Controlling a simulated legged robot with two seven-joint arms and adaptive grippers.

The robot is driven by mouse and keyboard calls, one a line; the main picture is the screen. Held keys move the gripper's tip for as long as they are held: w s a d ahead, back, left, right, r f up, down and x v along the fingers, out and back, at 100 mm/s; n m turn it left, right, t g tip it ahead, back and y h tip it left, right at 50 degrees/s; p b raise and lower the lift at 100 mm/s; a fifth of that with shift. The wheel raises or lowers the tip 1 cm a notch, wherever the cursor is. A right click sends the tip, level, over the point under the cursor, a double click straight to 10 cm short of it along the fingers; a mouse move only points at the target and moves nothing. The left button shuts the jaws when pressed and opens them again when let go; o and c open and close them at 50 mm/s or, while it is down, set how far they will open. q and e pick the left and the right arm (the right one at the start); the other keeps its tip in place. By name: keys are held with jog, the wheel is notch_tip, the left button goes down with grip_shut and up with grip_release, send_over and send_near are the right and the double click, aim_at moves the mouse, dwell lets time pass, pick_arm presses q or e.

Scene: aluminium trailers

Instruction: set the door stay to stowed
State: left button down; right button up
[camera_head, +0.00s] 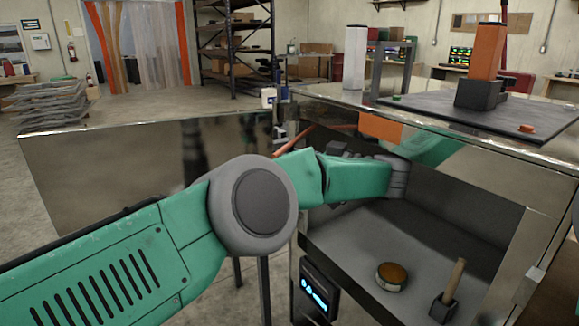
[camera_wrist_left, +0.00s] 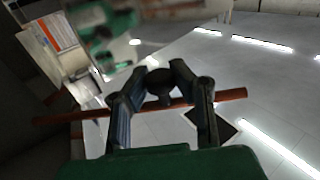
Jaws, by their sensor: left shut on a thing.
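The door stay, a thin orange-red rod (camera_head: 312,134), runs from the open metal door panel (camera_head: 110,170) towards the cabinet opening in the head view. In the left wrist view the rod (camera_wrist_left: 230,96) crosses the picture nearly level, sloping up to the right. The rod's far end is hard to make out in the head view. My right gripper is not in view.
On the top lies a dark mat (camera_head: 500,108) with an orange post (camera_head: 485,52). A lit display (camera_head: 317,289) sits below the opening.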

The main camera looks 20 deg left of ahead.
pick_arm(q)
jog(key=shift+w+d+r, duration=0.1)
jog(key=shift+r, duration=0.05)
dwell(0.4)
jog(key=c, duration=1.4)
grip_release()
jog(key=shift+o, duration=0.4)
jog(key=shift+w+d, duration=0.1)
